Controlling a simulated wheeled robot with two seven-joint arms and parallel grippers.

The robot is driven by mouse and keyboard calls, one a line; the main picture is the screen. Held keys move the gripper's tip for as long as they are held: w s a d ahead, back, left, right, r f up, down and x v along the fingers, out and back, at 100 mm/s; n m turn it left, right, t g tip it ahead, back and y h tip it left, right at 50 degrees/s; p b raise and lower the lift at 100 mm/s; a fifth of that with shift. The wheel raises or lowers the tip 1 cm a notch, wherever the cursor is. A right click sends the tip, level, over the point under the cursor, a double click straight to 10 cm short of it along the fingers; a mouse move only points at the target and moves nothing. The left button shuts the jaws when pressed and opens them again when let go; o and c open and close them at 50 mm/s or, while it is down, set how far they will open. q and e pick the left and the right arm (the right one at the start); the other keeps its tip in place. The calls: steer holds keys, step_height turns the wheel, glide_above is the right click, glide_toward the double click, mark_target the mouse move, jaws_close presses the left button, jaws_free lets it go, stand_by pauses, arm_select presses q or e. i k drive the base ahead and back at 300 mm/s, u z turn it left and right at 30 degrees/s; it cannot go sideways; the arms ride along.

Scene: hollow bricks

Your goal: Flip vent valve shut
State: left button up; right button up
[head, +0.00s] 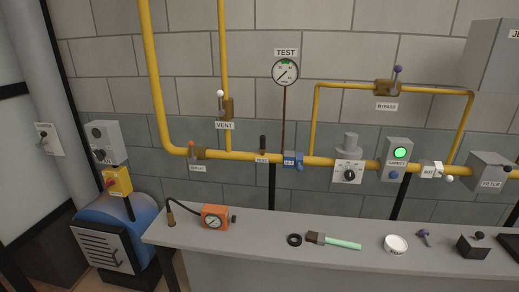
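The vent valve (228,108) is a brass-coloured body on a vertical yellow pipe, left of centre in the head view. Its lever ends in a white ball (220,93), up and to the left of the valve body. The lever looks roughly upright, along the pipe. A white VENT label (224,125) sits just below the valve. Neither my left gripper nor my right gripper shows in this view, and nothing touches the valve.
A grey bench (330,258) runs below the pipes, holding an orange gauge box (214,217), a brush (333,241) and a white round tin (396,244). A TEST gauge (285,72) hangs to the valve's right.

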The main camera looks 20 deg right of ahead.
mark_target(219, 93)
steer(key=u, duration=0.05)
steer(key=k, duration=0.5)
steer(key=z, duration=0.9)
steer(key=i, duration=0.9)
steer(key=u, duration=1.7)
